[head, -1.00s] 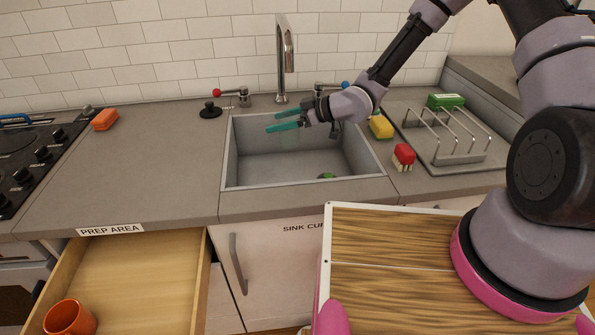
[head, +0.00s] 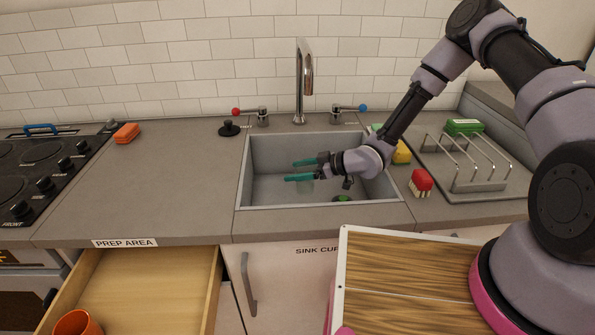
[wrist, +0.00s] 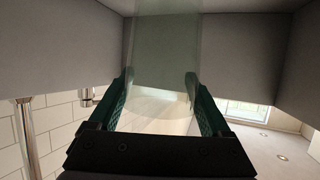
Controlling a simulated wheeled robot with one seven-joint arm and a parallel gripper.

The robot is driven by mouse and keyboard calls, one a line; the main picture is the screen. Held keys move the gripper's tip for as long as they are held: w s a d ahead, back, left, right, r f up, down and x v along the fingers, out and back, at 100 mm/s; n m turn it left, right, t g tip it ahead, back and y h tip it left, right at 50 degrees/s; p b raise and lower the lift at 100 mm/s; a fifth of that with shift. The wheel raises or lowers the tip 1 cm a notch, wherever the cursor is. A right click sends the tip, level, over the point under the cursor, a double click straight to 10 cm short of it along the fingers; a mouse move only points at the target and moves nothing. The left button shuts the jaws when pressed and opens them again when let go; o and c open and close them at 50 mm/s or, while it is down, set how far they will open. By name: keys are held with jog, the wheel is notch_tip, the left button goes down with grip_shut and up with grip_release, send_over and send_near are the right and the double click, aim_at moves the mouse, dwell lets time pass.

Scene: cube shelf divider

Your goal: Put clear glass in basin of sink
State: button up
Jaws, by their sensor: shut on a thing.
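The clear glass (wrist: 163,60) is a faint greenish see-through shape between my gripper's teal fingers in the wrist view. In the head view the glass (head: 305,186) is very faint at the fingertips. My gripper (head: 299,170) is shut on it, inside the outline of the sink basin (head: 262,190). I cannot tell whether the glass touches the basin floor.
A green item (head: 343,198) lies in the basin's front right. The faucet (head: 303,85) rises behind the basin. A red-and-white brush (head: 421,182), yellow sponge (head: 401,152) and metal rack (head: 472,165) stand to the right. An open drawer (head: 150,285) is at front left.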

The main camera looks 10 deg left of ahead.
jog(key=shift+f, duration=0.15)
jog(key=shift+f, duration=0.45)
jog(key=o, duration=1.4)
jog(key=shift+r, duration=0.1)
jog(key=shift+r, duration=0.35)
jog(key=v, duration=0.7)
jog(key=shift+d+r, duration=0.25)
